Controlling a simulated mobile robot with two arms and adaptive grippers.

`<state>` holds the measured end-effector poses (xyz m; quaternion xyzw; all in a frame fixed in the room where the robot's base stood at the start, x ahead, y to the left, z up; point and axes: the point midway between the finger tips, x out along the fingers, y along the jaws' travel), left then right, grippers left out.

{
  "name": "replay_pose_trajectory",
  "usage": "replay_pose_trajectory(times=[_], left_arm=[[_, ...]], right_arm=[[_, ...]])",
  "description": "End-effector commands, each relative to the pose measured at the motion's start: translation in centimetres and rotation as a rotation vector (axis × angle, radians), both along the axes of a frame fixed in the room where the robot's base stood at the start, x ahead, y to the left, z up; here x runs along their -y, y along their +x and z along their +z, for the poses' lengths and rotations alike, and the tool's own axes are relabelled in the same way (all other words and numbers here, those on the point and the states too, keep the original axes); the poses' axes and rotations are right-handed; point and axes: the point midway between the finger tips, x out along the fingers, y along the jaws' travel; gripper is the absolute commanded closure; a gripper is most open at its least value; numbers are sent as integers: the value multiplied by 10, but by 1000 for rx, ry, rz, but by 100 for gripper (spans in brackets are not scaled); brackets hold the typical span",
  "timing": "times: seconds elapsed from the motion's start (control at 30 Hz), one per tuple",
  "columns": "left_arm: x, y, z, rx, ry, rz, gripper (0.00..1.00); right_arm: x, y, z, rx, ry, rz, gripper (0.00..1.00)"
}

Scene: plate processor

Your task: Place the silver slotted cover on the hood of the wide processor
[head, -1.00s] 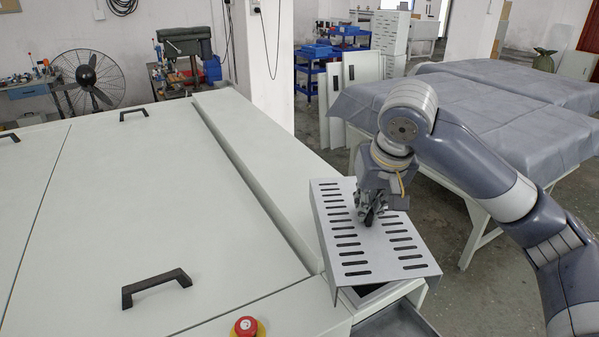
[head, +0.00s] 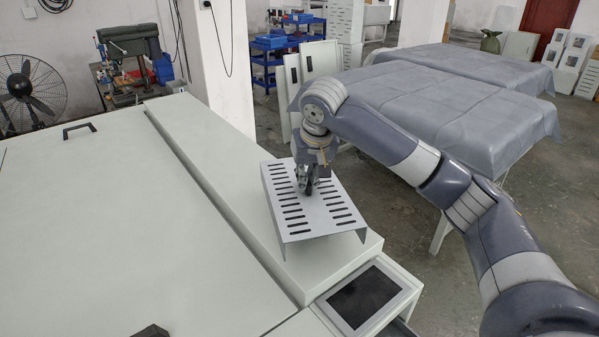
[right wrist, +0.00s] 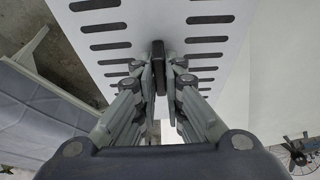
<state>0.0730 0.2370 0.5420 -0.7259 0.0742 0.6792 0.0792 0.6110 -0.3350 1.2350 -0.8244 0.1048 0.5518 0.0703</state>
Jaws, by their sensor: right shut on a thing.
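The silver slotted cover (head: 337,204) is a bent metal sheet with two rows of dark slots. My right gripper (head: 307,190) is shut on its small dark handle, which shows between the fingers in the right wrist view (right wrist: 158,60). The cover is roughly level over the near part of the hood (head: 215,150), the long raised strip along the right side of the wide processor (head: 110,230). I cannot tell whether the cover touches the hood. The slotted cover also fills the top of the right wrist view (right wrist: 105,45). My left gripper is not in view.
A dark screen in a light frame (head: 362,297) sits at the near end of the hood. Cloth-covered tables (head: 440,105) stand to the right behind my arm. A dark handle (head: 80,130) stands on the processor top. The far hood is clear.

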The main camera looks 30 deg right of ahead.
Motion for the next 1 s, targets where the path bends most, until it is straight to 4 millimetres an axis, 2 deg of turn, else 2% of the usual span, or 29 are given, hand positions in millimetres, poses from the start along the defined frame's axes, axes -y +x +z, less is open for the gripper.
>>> replay_pose_trajectory(times=[0.03, 0.1, 0.3, 0.53, 0.63, 0.8, 1.0], left_arm=[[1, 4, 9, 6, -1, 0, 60], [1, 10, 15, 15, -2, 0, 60], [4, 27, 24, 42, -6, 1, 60], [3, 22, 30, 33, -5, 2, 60], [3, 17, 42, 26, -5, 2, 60], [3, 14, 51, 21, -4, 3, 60], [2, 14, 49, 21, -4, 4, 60]], right_arm=[[1, 9, 5, 1, 3, -2, 100], [4, 21, 4, 1, 2, -2, 100], [9, 43, -1, 2, 2, 0, 100], [12, 55, -2, 2, 1, -1, 100], [13, 53, -16, -2, -2, 0, 100], [12, 53, -35, 2, -1, 0, 100], [12, 54, -39, 4, 1, 0, 100]])
